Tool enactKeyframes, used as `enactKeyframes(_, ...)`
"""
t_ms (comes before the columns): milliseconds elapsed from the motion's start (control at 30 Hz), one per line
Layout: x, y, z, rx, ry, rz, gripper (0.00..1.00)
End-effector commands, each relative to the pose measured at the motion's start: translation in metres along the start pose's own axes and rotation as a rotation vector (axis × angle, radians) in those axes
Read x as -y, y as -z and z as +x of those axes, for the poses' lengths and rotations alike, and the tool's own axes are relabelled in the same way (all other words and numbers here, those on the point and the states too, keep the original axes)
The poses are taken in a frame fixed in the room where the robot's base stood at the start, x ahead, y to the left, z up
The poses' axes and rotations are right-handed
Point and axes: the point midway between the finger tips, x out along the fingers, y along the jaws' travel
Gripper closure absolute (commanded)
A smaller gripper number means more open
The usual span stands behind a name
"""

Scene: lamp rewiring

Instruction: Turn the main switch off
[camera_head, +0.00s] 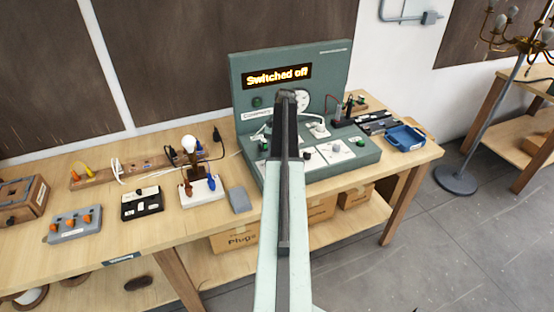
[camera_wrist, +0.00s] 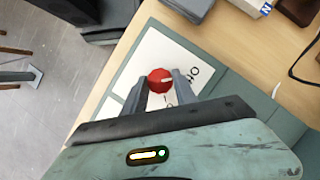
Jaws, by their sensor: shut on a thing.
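The main switch is a red round knob (camera_wrist: 154,84) with a pale pointer mark. It sits on a white plate (camera_wrist: 152,52) with dark lettering, only partly readable. My gripper (camera_wrist: 160,78) is shut on the knob, one finger on each side. In the head view the green console (camera_head: 340,62) stands at the back of the bench, and its lit display (camera_head: 277,77) reads "Switched off". My arm stands in front of the console there and hides the red knob and my gripper.
A blue tray (camera_head: 405,137) lies right of the console. A white-based lamp holder with a bulb (camera_head: 189,143), a black box (camera_head: 142,203) and a grey box with orange knobs (camera_head: 75,224) stand to the left. A brass floor lamp (camera_head: 455,180) stands at right.

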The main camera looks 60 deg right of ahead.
Motion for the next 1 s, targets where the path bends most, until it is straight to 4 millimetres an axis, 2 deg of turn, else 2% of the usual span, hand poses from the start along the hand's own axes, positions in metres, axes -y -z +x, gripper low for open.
enactKeyframes(367, -0.002, -0.001, 0.001, 0.005, -0.006, -0.003, 1.0)
enactKeyframes(400, -0.002, -0.002, 0.001, 0.005, -0.006, -0.003, 0.61)
enactKeyframes(467, -0.002, -0.001, 0.0, 0.004, -0.006, -0.003, 0.45)
enactKeyframes(800, -0.001, -0.001, -0.002, 0.002, -0.003, -0.003, 0.45)
enactKeyframes(1000, -0.001, -0.002, -0.025, 0.001, -0.003, -0.003, 0.45)
